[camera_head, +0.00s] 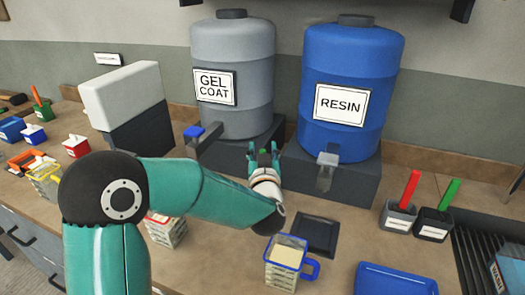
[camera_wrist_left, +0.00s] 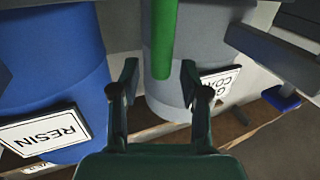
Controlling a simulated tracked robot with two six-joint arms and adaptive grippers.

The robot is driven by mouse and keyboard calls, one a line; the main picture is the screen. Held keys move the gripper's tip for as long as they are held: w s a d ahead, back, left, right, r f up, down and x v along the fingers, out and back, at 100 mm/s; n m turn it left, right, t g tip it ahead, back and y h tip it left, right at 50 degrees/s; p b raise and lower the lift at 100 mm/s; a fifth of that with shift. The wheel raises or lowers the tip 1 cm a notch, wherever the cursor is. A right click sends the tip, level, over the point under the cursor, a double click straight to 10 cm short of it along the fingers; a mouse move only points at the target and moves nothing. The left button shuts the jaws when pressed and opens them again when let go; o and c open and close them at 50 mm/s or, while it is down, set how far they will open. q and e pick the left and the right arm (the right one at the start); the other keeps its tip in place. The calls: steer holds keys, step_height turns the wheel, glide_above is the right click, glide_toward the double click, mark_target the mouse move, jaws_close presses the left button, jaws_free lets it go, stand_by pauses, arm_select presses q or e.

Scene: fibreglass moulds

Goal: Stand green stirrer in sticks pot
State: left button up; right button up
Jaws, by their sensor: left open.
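A green stirrer (camera_head: 450,193) stands tilted in a black pot (camera_head: 434,224) at the right of the head view. Beside it, a red stick (camera_head: 410,189) stands in a grey pot (camera_head: 398,217). Both pots have white labels too small to read. My left gripper (camera_head: 263,150) is open in front of the tanks, well left of the pots. The left wrist view shows its fingers (camera_wrist_left: 159,75) apart. A green bar (camera_wrist_left: 160,38) shows between and beyond them; I cannot tell what it is or whether it touches them. My right gripper is not in view.
The grey gel coat tank (camera_head: 233,110) and blue resin tank (camera_head: 350,140) stand behind my left gripper, with taps in front. A measuring jug (camera_head: 285,262), a dark square tray (camera_head: 316,233) and a blue tray (camera_head: 395,281) lie nearer. A slatted rack (camera_head: 470,262) stands right.

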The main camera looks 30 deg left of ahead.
arm_select(q)
steer(key=shift+s+d, duration=0.1)
steer(key=v, duration=0.7)
steer(key=shift+s, duration=0.15)
steer(key=shift+f, duration=0.1)
